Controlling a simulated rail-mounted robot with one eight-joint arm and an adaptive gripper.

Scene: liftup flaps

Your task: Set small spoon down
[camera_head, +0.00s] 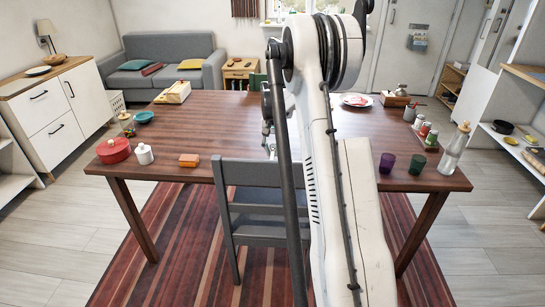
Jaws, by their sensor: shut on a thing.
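My gripper (268,130) shows only in part, low over the middle of the dark wooden table (225,135). My own white arm hides most of it. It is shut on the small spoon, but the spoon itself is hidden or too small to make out. I cannot tell whether the spoon touches the table.
A red pot (113,151), a white jar (144,154) and an orange block (188,160) stand at the table's left. Purple (387,163) and green (417,164) cups and a glass bottle (454,148) stand at the right. A grey chair (255,195) is at the front edge. The left-centre tabletop is clear.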

